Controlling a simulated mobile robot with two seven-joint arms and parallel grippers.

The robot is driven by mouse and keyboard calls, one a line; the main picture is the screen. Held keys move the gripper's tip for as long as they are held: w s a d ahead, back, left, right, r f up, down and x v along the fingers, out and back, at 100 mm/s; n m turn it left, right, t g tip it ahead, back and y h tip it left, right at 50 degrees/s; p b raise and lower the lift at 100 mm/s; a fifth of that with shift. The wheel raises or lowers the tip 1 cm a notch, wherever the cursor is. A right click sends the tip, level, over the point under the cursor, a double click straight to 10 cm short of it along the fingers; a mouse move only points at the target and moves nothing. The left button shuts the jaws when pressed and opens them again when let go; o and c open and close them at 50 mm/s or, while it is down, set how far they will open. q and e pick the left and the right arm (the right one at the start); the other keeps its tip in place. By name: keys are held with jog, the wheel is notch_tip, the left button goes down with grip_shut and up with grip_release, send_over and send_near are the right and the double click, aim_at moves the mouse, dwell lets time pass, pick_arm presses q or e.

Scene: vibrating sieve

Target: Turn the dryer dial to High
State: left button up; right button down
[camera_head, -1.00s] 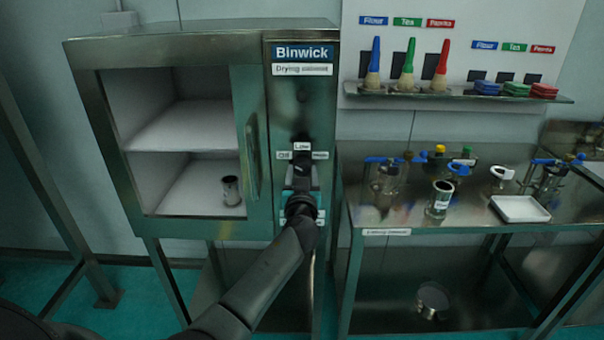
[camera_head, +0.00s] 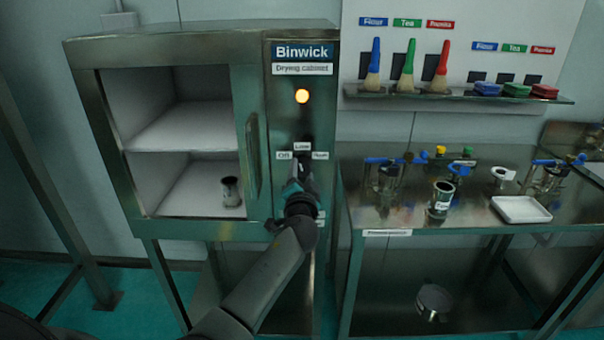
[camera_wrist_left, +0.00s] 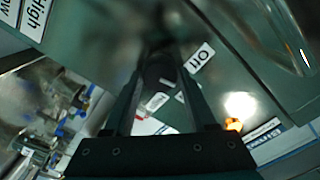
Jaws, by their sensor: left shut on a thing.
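The drying cabinet (camera_head: 285,130) stands at the left with its label "Binwick" on top of a control panel. The panel's lamp (camera_head: 302,96) glows orange and also shows in the wrist view (camera_wrist_left: 240,105). Below it are the dial's labels: Off (camera_head: 284,155), Low (camera_head: 302,146) and High (camera_head: 320,155). My left gripper (camera_head: 301,172) is at the panel, shut on the dial between these labels. The dial is mostly hidden by the fingers, so its pointer cannot be read. In the wrist view the gripper (camera_wrist_left: 162,75) reaches a dark, blurred dial near the Off label (camera_wrist_left: 200,58).
A metal tin (camera_head: 231,191) sits on the cabinet's lower shelf. The cabinet handle (camera_head: 252,155) is just left of the panel. A steel table (camera_head: 400,222) with jars, a tin (camera_head: 441,199) and a white tray (camera_head: 521,210) stands close on the right.

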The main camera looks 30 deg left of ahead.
pick_arm(q)
jog(key=m, duration=0.3)
jog(key=shift+m+p, duration=0.3)
jog(key=shift+m, duration=0.1)
jog(key=m+p, duration=0.1)
jog(key=m, duration=0.2)
jog(key=shift+m, duration=0.3)
jog(key=m+p, duration=0.1)
jog(key=m, duration=0.2)
jog(key=shift+m, duration=0.3)
jog(key=shift+m+p, duration=0.65)
jog(key=shift+m, duration=1.15)
jog(key=o, duration=1.4)
jog(key=p+v, duration=0.1)
jog(key=v, duration=1.4)
jog(key=shift+d, duration=0.15)
